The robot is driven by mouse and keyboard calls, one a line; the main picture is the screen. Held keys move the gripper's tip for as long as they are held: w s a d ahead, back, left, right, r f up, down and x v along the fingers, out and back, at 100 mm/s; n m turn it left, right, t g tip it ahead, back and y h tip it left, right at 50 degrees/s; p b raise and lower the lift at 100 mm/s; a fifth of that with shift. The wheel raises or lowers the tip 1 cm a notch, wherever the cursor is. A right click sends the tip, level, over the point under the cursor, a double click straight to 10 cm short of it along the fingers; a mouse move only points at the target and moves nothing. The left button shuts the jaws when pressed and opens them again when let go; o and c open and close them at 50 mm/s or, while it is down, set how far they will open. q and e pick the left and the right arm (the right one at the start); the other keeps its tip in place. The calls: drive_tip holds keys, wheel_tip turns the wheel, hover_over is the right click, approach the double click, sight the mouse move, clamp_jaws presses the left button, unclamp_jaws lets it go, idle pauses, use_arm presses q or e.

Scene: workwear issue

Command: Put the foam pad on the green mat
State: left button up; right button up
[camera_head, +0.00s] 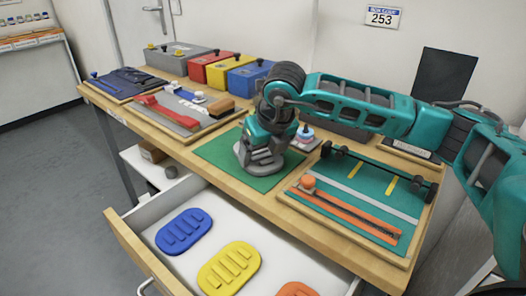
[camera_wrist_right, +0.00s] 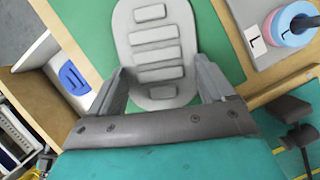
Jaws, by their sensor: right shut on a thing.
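My right gripper (camera_head: 262,152) is over the green mat (camera_head: 216,154) on the workbench, pointing down. It is shut on a grey, rounded foam pad (camera_wrist_right: 155,40) with raised bars, gripped by its two sides in the right wrist view. The green mat (camera_wrist_right: 90,25) shows around the pad in that view. In the head view the pad is mostly hidden by the gripper; I cannot tell whether it touches the mat. My left gripper is not in view.
The open drawer (camera_head: 150,228) in front holds a blue pad (camera_head: 184,231), a yellow pad (camera_head: 229,268) and an orange pad (camera_head: 297,290). A tool board (camera_head: 345,193) lies right of the mat, another tray (camera_head: 180,118) left. Grey, red, yellow and blue boxes (camera_head: 250,76) stand behind.

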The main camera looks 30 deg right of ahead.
drive_tip(key=shift+f, duration=0.15)
drive_tip(key=o, duration=0.9)
drive_tip(key=shift+r, duration=0.35)
drive_tip(key=p+v, duration=0.1)
drive_tip(key=v, duration=1)
drive_tip(key=shift+s+r, duration=0.15)
drive_tip(key=shift+r, duration=0.2)
